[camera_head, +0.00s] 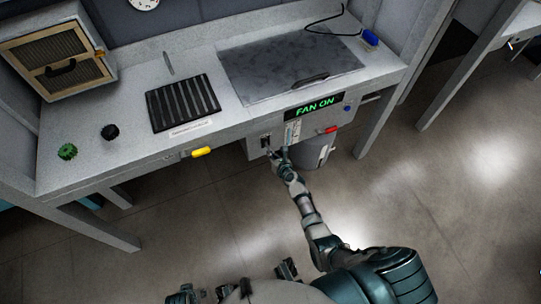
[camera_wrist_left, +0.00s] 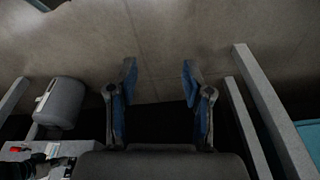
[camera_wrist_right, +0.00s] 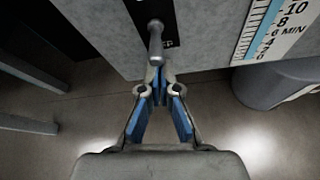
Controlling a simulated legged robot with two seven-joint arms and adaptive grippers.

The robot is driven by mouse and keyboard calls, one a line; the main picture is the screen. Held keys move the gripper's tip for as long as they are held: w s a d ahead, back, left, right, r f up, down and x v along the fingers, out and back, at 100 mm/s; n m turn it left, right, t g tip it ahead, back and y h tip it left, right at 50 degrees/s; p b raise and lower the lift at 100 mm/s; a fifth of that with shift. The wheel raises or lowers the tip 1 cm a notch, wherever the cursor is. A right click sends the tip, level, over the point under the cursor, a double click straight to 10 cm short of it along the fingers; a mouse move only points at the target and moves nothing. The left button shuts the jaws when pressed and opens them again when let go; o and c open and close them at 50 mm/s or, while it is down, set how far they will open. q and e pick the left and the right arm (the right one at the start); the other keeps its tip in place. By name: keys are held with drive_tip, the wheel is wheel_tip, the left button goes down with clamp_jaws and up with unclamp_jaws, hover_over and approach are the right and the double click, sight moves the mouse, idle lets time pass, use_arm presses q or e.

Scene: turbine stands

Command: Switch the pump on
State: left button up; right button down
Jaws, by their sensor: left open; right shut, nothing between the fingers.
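A metal toggle lever (camera_wrist_right: 156,40) sticks out of a dark slot plate on the grey front panel in the right wrist view. It also shows in the head view (camera_head: 266,141), small, left of the scale. The lever hangs toward my right gripper (camera_wrist_right: 158,75), which is shut and empty with its tips right at the lever's lower end; I cannot tell if they touch. A label beside the slot is mostly hidden. In the head view my right gripper (camera_head: 276,152) is below the panel. My left gripper (camera_wrist_left: 158,75) is open and empty, away from the lever.
A display (camera_head: 312,107) reads "FAN ON". A printed scale (camera_head: 292,132), a red handle (camera_head: 328,130) and a yellow handle (camera_head: 201,152) are along the front. A grey cylinder (camera_head: 318,150) stands under the bench. Grey legs (camera_head: 375,130) flank it; the floor in front is clear.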

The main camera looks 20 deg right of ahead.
use_arm(q)
wheel_tip(320, 180, down, 7)
drive_tip(key=p, duration=0.2)
drive_tip(key=shift+s+a, duration=0.3)
use_arm(e)
drive_tip(key=shift+a+r, duration=0.1)
drive_tip(key=shift+r, duration=0.35)
use_arm(q)
drive_tip(key=shift+r, duration=0.2)
use_arm(e)
drive_tip(key=shift+r+p, duration=0.8)
drive_tip(key=shift+r, duration=0.05)
use_arm(q)
drive_tip(key=shift+w+r, duration=0.25)
drive_tip(key=shift+r, duration=0.55)
